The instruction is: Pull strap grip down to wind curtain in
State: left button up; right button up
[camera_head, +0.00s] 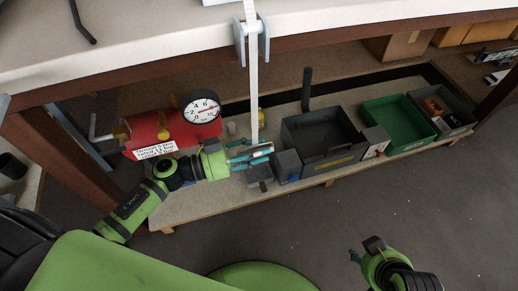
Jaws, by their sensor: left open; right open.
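The pale strap (252,95) hangs in the head view from the top edge, through a grey bracket (252,42) on the bench edge, down to my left gripper. A small pale grey piece at the strap's lower end, which looks like the strap grip (262,152), lies beside the teal fingers. My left gripper (255,157) is open with its fingers at this piece; I cannot tell whether they touch it. My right gripper (356,256) is open and empty, low above the floor at the lower right. The curtain is not recognisable in this view.
A red tank (150,130) with a round gauge (202,108) stands left of the strap on the low shelf. A dark bin (322,140) and a green tray (398,122) stand to the right. The grey floor in front is clear.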

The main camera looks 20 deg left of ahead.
pick_arm(q)
jog(key=v, duration=1.1)
jog(key=shift+a, duration=0.15)
jog(key=shift+s, duration=0.15)
